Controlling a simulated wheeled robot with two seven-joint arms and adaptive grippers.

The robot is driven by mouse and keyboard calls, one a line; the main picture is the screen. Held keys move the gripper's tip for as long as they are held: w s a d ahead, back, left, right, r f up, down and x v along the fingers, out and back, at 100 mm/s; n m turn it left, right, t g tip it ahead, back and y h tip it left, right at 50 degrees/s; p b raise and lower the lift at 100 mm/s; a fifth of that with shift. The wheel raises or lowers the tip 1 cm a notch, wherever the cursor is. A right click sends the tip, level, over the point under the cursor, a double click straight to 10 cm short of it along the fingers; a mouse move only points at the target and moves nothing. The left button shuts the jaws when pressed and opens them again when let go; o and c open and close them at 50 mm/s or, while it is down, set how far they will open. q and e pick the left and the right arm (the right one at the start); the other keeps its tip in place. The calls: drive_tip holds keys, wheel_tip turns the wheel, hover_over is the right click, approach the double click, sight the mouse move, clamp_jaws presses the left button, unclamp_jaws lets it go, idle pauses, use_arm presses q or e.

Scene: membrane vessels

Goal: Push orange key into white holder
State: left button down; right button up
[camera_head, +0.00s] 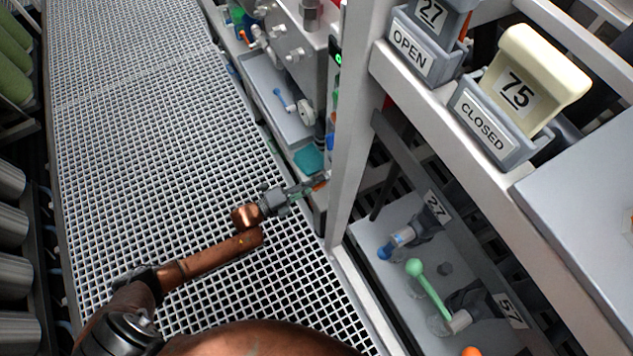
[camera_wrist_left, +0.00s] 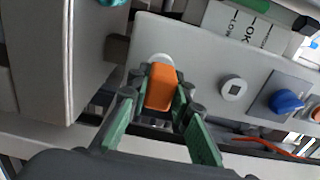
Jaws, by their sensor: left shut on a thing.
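The orange key (camera_wrist_left: 161,87) is a small rounded block between the fingers of my left gripper (camera_wrist_left: 162,106) in the left wrist view. The green-padded fingers are shut on it. A white round part (camera_wrist_left: 160,60), likely the white holder, shows just behind the key on a pale grey panel. The key overlaps it in the picture, and I cannot tell whether the key is inside it or only in front of it. In the head view my left gripper (camera_head: 303,189) reaches the panel side beside a white post, with a bit of orange at its tips. My right gripper is not in view.
On the panel in the left wrist view, a white round fitting (camera_wrist_left: 233,89) and a blue knob (camera_wrist_left: 286,102) sit right of the key. A grey box wall (camera_wrist_left: 68,60) stands close on the left. In the head view a white post (camera_head: 352,130) stands right of the gripper; the grated floor (camera_head: 150,120) is open.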

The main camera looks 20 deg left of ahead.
use_arm(q)
drive_tip(key=shift+w+d, duration=0.4)
drive_tip(key=shift+w, duration=0.05)
idle(0.3)
drive_tip(key=c, duration=1.7)
unclamp_jaws()
drive_tip(key=shift+o, duration=0.2)
drive_tip(key=v, duration=1.2)
